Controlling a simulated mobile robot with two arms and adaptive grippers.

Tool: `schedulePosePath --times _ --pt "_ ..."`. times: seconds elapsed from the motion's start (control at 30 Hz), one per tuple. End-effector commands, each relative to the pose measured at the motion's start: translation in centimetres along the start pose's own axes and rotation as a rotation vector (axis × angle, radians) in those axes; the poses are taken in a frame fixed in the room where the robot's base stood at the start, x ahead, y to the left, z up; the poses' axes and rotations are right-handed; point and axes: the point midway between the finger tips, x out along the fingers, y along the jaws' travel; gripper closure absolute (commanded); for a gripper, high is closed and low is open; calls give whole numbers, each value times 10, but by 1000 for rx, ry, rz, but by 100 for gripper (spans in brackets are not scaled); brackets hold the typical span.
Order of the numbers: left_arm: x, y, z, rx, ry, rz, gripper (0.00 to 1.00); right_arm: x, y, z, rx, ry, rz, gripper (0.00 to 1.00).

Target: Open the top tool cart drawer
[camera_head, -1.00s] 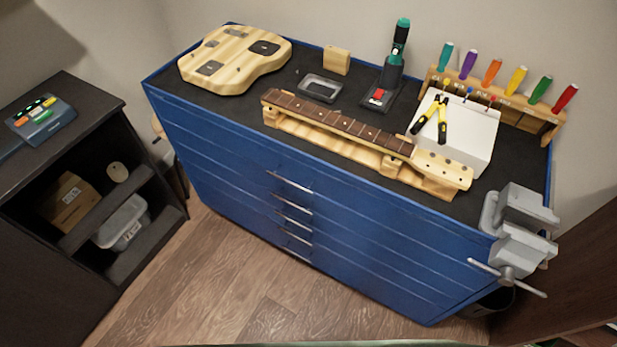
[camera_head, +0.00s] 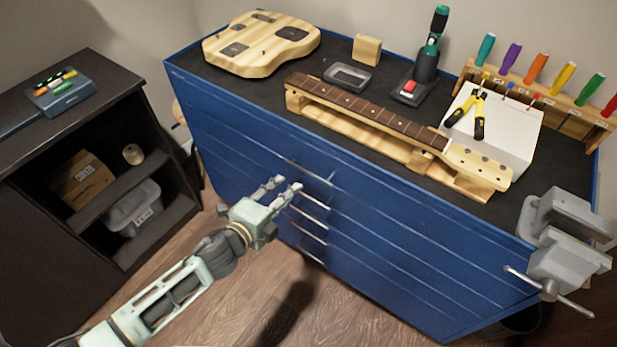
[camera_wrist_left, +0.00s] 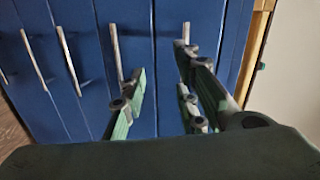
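The blue tool cart (camera_head: 400,240) has a column of drawers with thin metal handles, and all its drawers look shut. The top drawer's handle (camera_head: 305,170) is just below the cart's upper edge. My left gripper (camera_head: 284,187) is in front of the drawer fronts, a little left of and below that handle. In the left wrist view its fingers (camera_wrist_left: 160,88) are spread apart with nothing between them. There the rightmost handle (camera_wrist_left: 186,33) lies beyond the right finger, and another handle (camera_wrist_left: 115,50) lies beyond the left one. My right gripper is not in view.
On the cart top are a guitar body (camera_head: 262,42), a neck on a wooden support (camera_head: 385,125), a screwdriver rack (camera_head: 545,97) and a vise (camera_head: 565,235). A dark shelf unit (camera_head: 60,150) stands left. Wooden floor (camera_head: 350,310) is free in front.

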Motion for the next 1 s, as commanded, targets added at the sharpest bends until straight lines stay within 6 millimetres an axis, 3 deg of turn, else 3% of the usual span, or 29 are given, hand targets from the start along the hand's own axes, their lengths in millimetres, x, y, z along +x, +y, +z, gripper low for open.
schedulePosePath --times 0.1,0.2,0.7,1.0 --pt "0 -24 -16 84 46 -50 72 5 0 1 0 0 0 17" --pt "3 -31 -21 105 56 -63 72 4 0 0 0 0 0 17" --pt "69 -35 -24 101 54 -62 72 2 0 0 0 -1 0 17" --pt "77 -35 -25 100 54 -60 72 2 0 0 0 -1 0 17"
